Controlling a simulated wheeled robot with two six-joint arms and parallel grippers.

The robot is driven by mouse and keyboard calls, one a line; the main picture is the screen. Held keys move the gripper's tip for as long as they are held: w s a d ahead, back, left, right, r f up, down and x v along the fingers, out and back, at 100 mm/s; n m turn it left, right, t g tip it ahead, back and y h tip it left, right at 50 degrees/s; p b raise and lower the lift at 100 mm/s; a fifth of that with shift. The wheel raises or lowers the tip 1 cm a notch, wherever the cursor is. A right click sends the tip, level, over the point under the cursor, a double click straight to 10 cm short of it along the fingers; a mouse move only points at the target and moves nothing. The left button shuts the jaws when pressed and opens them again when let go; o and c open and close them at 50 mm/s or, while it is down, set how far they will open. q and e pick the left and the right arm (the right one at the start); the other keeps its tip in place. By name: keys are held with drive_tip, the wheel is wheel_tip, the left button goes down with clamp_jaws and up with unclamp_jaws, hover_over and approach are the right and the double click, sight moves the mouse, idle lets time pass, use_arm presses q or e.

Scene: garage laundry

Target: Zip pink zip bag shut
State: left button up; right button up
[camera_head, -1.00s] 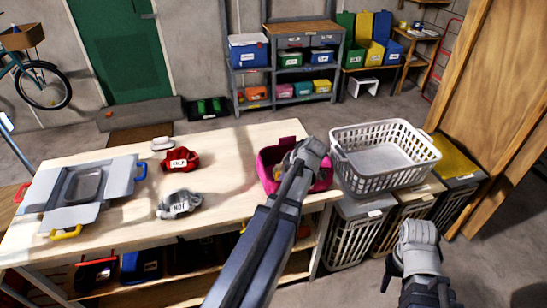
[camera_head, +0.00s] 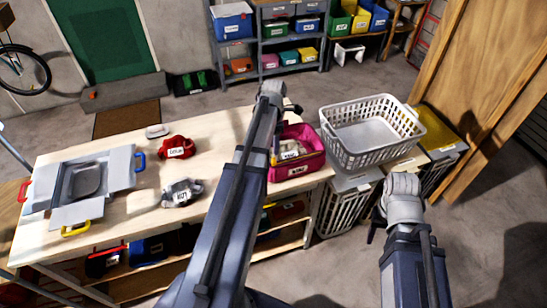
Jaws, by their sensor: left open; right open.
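The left fingers are small and partly hidden, and nothing shows held. My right gripper (camera_head: 376,222) is right of the table, in front of the laundry hampers, open and empty. The zip pull cannot be made out.
A white laundry basket (camera_head: 350,153) sits on hampers right of the bag. A red labelled bag (camera_head: 177,148), a grey labelled bag (camera_head: 182,193) and a grey tray-like thing with coloured handles (camera_head: 120,167) lie on the left of the table (camera_head: 130,225). Shelves with bins (camera_head: 292,42) stand behind.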

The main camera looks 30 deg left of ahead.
sight(274, 158)
use_arm(q)
wheel_tip(274, 158, down, 7)
drive_tip(key=b, duration=0.6)
clamp_jaws()
idle(1.3)
